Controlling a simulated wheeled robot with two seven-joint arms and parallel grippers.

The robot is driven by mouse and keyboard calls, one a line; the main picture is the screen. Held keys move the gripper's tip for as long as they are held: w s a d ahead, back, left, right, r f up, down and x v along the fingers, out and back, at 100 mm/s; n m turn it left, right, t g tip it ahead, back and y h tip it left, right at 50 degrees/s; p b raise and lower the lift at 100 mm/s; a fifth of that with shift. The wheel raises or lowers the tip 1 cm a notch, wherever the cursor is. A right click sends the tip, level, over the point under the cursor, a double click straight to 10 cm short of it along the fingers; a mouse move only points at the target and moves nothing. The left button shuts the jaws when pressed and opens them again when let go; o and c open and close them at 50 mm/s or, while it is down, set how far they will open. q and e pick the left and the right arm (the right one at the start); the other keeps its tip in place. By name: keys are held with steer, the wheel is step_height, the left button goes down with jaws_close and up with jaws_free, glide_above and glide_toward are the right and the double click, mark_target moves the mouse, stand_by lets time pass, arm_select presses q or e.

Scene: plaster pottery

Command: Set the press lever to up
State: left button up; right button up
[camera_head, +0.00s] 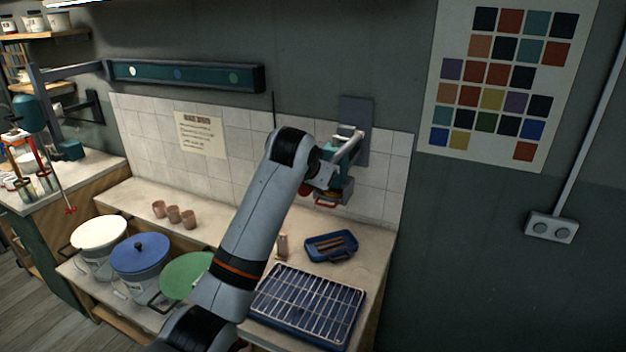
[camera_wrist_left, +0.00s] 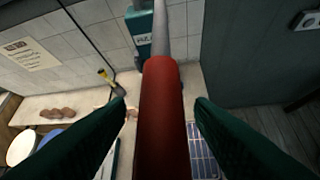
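The press (camera_head: 355,120) is fixed to the tiled back wall, with a grey mounting plate and grey and teal parts. My arm covers some of it. In the left wrist view its teal body (camera_wrist_left: 139,38) shows at the top. A lever with a thick red grip (camera_wrist_left: 162,115) and a grey rod runs up the middle of that view. My left gripper (camera_wrist_left: 160,103) is open, one dark green finger on each side of the red grip, with gaps visible on both sides. In the head view my left gripper (camera_head: 325,175) is at the press, partly hidden. My right gripper is not in view.
Below the press are a blue tray (camera_head: 345,247) with tools and a wire rack (camera_head: 308,305). Several small clay cups (camera_head: 174,214) stand left on the counter. Lidded buckets, one blue-lidded (camera_head: 140,252), stand at the front left. A wall socket (camera_head: 551,227) is at right.

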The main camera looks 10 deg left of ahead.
arm_select(q)
steer(key=shift+s, duration=0.15)
steer(key=b+v, duration=0.5)
steer(key=v, duration=0.7)
steer(key=shift+b, duration=0.4)
